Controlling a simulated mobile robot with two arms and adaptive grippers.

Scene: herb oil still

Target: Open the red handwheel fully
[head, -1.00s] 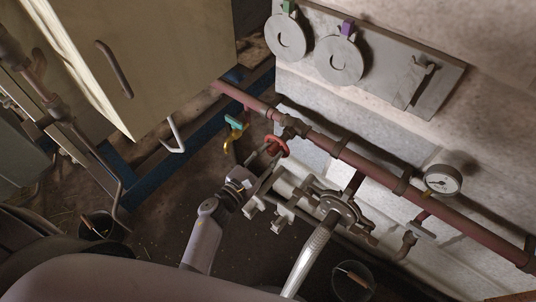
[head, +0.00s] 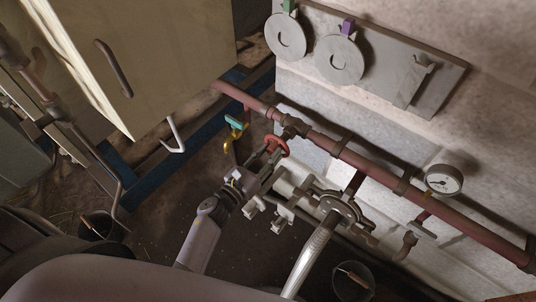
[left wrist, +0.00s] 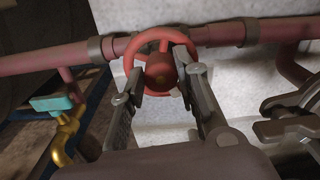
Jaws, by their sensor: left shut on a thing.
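The red handwheel (head: 277,143) sits on a short stem on the reddish pipe along the wall. In the left wrist view the round rim of the handwheel (left wrist: 150,38) and its hub show clearly. My left gripper (head: 272,158) reaches it from below. In the left wrist view the two fingers of my left gripper (left wrist: 163,74) lie on either side of the hub and are shut on the handwheel. The lower part of the rim is partly hidden by the fingers. How far the wheel is turned cannot be told.
A teal-handled brass tap (head: 234,130) hangs left of the wheel. A gauge (head: 443,180) is on the pipe farther right. Buckets (head: 352,281) stand on the floor.

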